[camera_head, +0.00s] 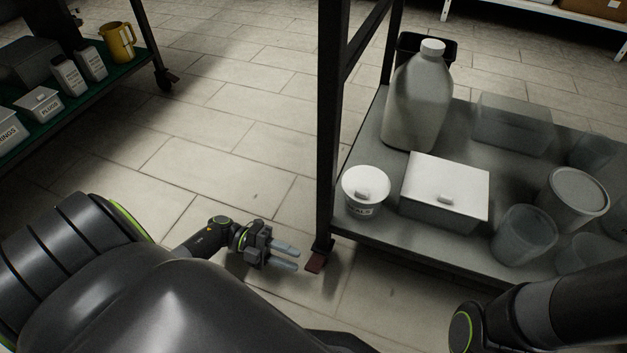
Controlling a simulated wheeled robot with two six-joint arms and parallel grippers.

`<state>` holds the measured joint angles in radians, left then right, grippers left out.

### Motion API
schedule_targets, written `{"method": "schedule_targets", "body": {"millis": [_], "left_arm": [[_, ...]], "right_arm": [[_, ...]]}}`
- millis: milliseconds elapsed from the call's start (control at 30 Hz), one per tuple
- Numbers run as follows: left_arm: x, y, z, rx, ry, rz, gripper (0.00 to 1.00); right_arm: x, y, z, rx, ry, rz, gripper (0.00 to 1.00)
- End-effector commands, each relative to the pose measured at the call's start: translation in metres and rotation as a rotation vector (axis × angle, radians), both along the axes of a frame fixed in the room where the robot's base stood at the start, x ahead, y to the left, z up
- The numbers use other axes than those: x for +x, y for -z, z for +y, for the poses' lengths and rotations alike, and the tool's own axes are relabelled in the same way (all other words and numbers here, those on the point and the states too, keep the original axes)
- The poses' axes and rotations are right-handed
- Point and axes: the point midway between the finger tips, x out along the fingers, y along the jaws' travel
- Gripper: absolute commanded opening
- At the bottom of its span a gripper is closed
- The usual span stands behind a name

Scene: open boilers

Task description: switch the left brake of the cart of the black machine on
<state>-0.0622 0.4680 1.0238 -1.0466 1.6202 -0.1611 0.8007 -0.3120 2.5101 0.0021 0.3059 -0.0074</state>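The cart's dark upright post (330,120) stands near the middle, with a grey lower shelf (400,240) to its right. At the foot of the post, a small reddish-brown brake pedal (315,263) sticks out low near the floor. My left gripper (297,259) is just left of the pedal, low over the tiles. Its two grey fingers are a little apart with nothing between them, and their tips point right, towards the pedal. Contact with the pedal cannot be made out. The black machine is not in view. My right arm shows at the lower right, its gripper out of frame.
The shelf carries a large jug (418,100), a round tub (365,190), a white-lidded box (445,190) and several translucent containers. Another cart with a green shelf (110,75) and a yellow jug (117,41) stands at upper left. Tiled floor between them is clear.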

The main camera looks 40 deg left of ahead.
Motion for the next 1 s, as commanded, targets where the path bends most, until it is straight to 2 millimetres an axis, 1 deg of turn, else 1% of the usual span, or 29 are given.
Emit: {"method": "schedule_targets", "body": {"millis": [33, 100, 200, 300, 400, 500, 767, 1000], "left_arm": [[0.002, 0.001, -0.012, -0.004, 0.000, -0.002, 0.32], [0.005, 0.002, -0.025, -0.004, 0.002, -0.002, 0.32], [0.009, 0.001, -0.041, -0.002, 0.000, -0.002, 0.32], [0.012, 0.001, -0.053, -0.002, 0.000, -0.001, 0.32], [0.014, 0.001, -0.061, -0.001, 0.000, 0.000, 0.32], [0.015, 0.000, -0.064, -0.001, -0.001, 0.001, 0.32], [0.016, 0.000, -0.065, 0.000, -0.001, 0.001, 0.32], [0.015, 0.000, -0.065, 0.000, -0.001, 0.001, 0.00]], "right_arm": [[0.000, 0.002, 0.000, 0.001, -0.001, 0.001, 0.36], [0.000, 0.005, 0.000, 0.001, -0.002, 0.002, 0.36], [0.001, 0.007, 0.000, 0.002, -0.004, 0.005, 0.36], [0.001, 0.010, 0.000, 0.002, -0.005, 0.008, 0.36], [0.001, 0.011, 0.000, 0.005, -0.009, 0.010, 0.36], [0.001, 0.010, 0.000, 0.010, -0.015, 0.010, 0.36], [0.000, 0.009, 0.000, 0.013, -0.021, 0.004, 0.36], [-0.001, 0.008, 0.001, 0.010, -0.020, 0.003, 0.36]]}}
